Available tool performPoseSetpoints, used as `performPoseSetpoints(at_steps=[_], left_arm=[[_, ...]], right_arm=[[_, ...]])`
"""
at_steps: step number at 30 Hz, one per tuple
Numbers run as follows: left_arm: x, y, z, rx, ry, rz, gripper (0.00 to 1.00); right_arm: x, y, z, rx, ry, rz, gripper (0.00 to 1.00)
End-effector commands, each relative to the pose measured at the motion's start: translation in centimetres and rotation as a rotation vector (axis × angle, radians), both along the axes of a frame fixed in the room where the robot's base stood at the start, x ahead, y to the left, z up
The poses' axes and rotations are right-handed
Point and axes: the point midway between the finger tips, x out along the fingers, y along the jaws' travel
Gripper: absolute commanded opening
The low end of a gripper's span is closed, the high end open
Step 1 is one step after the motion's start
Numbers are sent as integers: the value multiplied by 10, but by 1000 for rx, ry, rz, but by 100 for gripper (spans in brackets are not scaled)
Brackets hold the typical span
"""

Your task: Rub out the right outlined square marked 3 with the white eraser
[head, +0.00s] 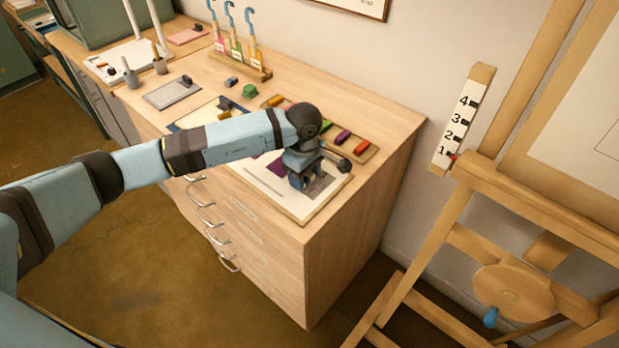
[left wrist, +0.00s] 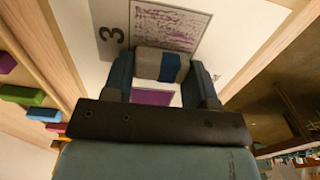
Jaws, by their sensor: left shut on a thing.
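My left gripper (head: 298,182) is low over the white sheet (head: 266,189) at the front right of the cabinet top. In the left wrist view the gripper (left wrist: 164,80) is shut on the white eraser (left wrist: 146,60), which has a blue band. The eraser is at the edge of the outlined square (left wrist: 168,22) beside the printed 3 (left wrist: 112,36). That square shows patchy purple streaks with pale gaps. A solid purple area (left wrist: 152,97) shows between the fingers. In the head view the eraser is hard to make out behind the gripper. My right gripper is out of view.
A tray of coloured blocks (head: 361,147) lies just behind the sheet. A rack with blue-hooked tools (head: 240,62) stands at the back. A wooden easel (head: 470,190) stands to the right, beyond a gap. A grey pad (head: 172,93) lies at the left.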

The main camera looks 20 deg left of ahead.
Motion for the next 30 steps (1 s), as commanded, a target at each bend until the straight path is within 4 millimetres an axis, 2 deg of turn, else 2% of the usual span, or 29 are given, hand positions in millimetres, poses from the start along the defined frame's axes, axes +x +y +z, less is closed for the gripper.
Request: performPoseSetpoints(at_steps=[4, 12, 30], left_arm=[[3, 9, -2, 1, 0, 0, 34], [3, 10, -2, 0, 0, -1, 34], [-8, -18, -4, -1, 3, -3, 34]], right_arm=[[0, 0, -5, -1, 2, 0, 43], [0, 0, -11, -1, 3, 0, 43], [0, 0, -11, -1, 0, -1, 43]])
